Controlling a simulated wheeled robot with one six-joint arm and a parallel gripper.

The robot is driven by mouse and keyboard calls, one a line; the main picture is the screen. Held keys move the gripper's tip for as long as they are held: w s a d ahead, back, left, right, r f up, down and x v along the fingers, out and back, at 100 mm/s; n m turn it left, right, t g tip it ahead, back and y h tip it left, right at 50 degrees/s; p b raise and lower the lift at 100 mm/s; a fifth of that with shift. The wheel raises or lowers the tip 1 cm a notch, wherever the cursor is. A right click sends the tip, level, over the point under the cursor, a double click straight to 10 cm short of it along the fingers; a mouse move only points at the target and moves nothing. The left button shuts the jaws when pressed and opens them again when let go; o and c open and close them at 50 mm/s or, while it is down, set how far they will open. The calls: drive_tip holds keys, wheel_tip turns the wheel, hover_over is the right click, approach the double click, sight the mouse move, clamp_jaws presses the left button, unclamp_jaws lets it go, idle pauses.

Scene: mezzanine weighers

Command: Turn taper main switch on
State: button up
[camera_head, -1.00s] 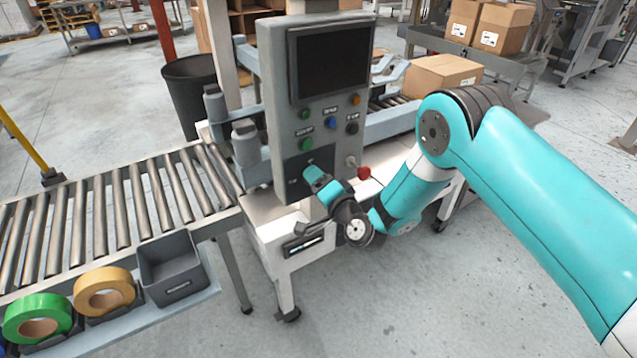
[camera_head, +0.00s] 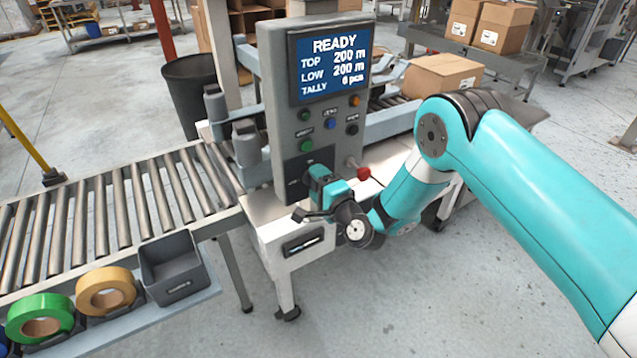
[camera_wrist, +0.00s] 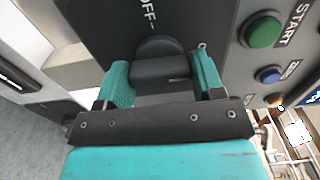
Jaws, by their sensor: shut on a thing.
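The taper's control panel (camera_head: 283,136) stands upright on the machine, with a lit blue screen (camera_head: 331,64) reading READY, TOP 200 m, LOW 200 m and a tally of 6 pcs. The main switch is a dark rotary knob (camera_wrist: 160,66) on a black plate low on the panel, with an OFF mark beside it in the wrist view. My gripper (camera_wrist: 162,82) is shut on the knob, a teal finger on each side. In the head view my gripper (camera_head: 312,184) is at the panel's lower part and hides most of the switch.
A green START button (camera_wrist: 262,30) and a blue button (camera_wrist: 268,75) sit beside the switch plate. A red-tipped lever (camera_head: 363,173) sticks out close to my gripper. A roller conveyor (camera_head: 120,207) lies left. A grey bin (camera_head: 172,268) and tape rolls (camera_head: 106,291) are at front left.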

drive_tip(key=o, duration=0.9)
drive_tip(key=shift+s+f, duration=0.1)
drive_tip(key=b+v, duration=1.7)
drive_tip(key=b, duration=0.9)
drive_tip(key=shift+d, duration=0.25)
